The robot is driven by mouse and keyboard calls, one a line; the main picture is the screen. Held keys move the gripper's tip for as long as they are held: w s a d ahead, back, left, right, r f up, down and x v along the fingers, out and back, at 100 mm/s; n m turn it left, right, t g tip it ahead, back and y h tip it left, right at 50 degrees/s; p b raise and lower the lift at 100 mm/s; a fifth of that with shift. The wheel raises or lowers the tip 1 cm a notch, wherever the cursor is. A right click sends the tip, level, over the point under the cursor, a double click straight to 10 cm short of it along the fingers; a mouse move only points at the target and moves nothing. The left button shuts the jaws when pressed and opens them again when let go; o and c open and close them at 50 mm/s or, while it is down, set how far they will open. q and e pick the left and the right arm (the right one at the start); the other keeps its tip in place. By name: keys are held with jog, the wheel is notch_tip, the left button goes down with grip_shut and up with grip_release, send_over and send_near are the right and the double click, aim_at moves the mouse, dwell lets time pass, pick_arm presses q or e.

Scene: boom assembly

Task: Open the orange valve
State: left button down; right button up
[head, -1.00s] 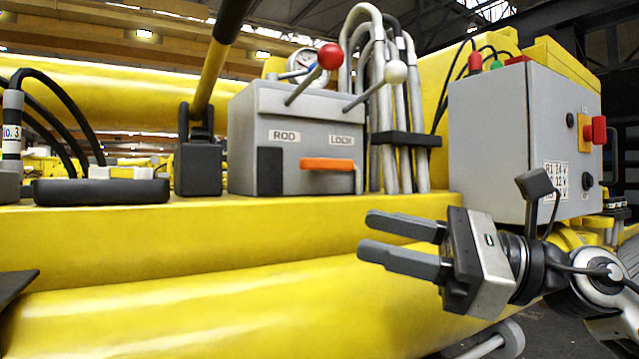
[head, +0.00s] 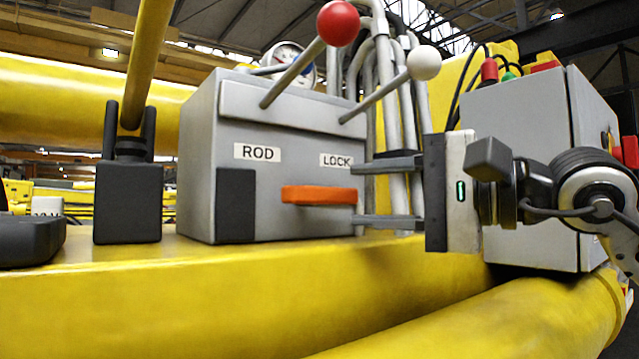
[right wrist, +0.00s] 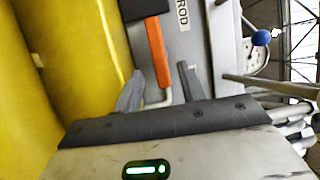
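The orange valve handle (head: 318,195) sticks out level from the front of the grey box (head: 290,130), below the LOCK label. In the right wrist view the orange handle (right wrist: 157,52) lies ahead of the fingers, with a bent metal rod at its near end. My right gripper (head: 357,194) is open and empty, at the right side of the box. One finger is above the handle's height and one below; their tips are just beside its right end. In the right wrist view my right gripper (right wrist: 160,82) shows the handle's end between its two fingers. My left gripper is not in view.
A red-knobbed lever (head: 337,24) and a white-knobbed lever (head: 423,63) rise above the box. Grey pipes (head: 398,120) stand behind my right gripper. A grey control cabinet (head: 530,110) is at right. The yellow beam (head: 250,290) runs below.

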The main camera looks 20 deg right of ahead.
aim_at(337, 196)
jog(key=p+x, duration=0.1)
jog(key=x, duration=0.6)
jog(key=shift+w, duration=0.1)
jog(key=c, duration=0.9)
jog(key=shift+o, duration=0.2)
